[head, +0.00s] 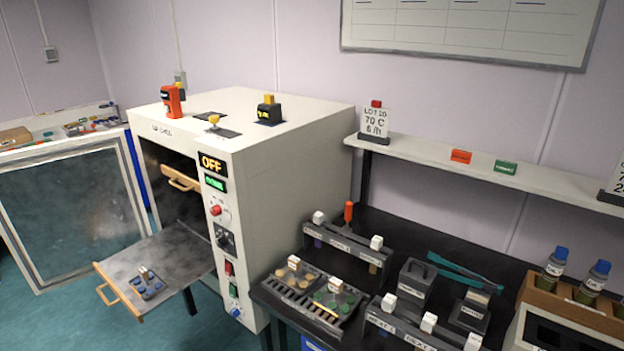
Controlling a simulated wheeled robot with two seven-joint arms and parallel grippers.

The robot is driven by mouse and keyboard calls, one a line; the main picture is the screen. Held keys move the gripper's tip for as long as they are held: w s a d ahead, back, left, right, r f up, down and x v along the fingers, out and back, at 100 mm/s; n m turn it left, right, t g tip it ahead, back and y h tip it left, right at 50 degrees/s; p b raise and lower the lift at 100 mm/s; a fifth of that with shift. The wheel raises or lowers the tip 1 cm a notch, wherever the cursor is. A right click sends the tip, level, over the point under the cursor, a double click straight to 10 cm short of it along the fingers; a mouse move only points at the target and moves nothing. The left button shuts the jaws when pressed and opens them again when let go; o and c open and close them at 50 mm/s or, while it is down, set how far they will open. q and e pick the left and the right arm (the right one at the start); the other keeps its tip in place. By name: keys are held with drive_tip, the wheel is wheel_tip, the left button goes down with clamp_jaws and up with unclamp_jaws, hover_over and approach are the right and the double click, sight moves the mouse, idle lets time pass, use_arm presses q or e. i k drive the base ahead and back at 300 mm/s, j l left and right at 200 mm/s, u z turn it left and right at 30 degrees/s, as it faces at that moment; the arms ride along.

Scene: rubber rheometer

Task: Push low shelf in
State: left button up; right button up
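The low shelf (163,262) is a dark grey plate pulled far out of the white oven (275,200). A wooden bar handle (112,294) runs along its front edge. A small dark holder with blue discs (148,286) rests near the front of the shelf. A higher shelf with a wooden handle (181,179) sits inside the oven. The oven's glass door (75,215) stands wide open to the left. Neither of my grippers shows in the head view.
A dark bench (430,243) to the right of the oven holds racks with discs, dark blocks, blue-green tongs (465,274) and blue-capped bottles. A white wall ledge (480,169) runs above it. The floor in front of the pulled-out shelf looks clear.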

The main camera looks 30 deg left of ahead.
sight(178, 254)
drive_tip(key=u, duration=2.4)
drive_tip(key=i+j+z, duration=0.1)
drive_tip(key=i+z, duration=0.2)
drive_tip(key=i, duration=0.4)
